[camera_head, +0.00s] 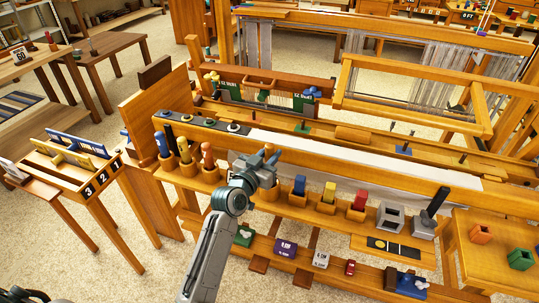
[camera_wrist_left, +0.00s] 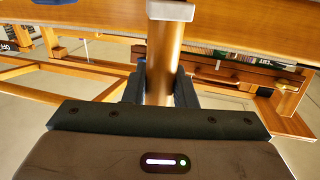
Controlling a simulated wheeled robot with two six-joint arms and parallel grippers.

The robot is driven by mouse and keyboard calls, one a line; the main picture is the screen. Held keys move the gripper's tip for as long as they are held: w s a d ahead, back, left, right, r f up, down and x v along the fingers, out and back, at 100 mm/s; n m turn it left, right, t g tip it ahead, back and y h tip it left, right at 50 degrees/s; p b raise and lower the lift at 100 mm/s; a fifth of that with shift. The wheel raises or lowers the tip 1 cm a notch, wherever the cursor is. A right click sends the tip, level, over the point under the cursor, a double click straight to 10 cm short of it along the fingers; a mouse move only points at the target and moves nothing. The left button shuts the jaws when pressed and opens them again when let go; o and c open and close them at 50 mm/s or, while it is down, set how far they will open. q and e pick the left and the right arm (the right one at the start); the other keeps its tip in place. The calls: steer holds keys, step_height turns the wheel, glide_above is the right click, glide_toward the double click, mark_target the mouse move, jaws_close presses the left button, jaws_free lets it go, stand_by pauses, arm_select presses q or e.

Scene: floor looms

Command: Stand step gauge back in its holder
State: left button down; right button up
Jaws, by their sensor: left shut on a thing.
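My left gripper (camera_head: 270,158) is over the loom's front beam, above a wooden cup (camera_head: 268,192). In the left wrist view its dark fingers (camera_wrist_left: 160,88) are shut on a round wooden handle (camera_wrist_left: 162,60) with a pale grey end piece. In the head view the arm hides most of this handle. I cannot tell whether it is the step gauge. A grey square holder (camera_head: 390,217) with a dark opening stands right of the coloured blocks. Beside it, a black upright piece (camera_head: 437,203) stands slightly tilted in another grey base (camera_head: 424,225). My right gripper is out of view.
Wooden cups with blue, yellow and orange handles (camera_head: 184,152) stand left of my gripper. Blue, yellow and red blocks (camera_head: 329,193) stand in wooden holders to its right. Loom frames rise behind.

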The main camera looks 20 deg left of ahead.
arm_select(q)
steer(key=shift+f, duration=0.15)
stand_by(0.3)
steer(key=shift+f+b, duration=2.4)
steer(key=shift+f, duration=0.05)
steer(key=c, duration=1.1)
jaws_free()
steer(key=v, duration=1.1)
steer(key=shift+b, duration=0.45)
steer(key=shift+w, duration=0.1)
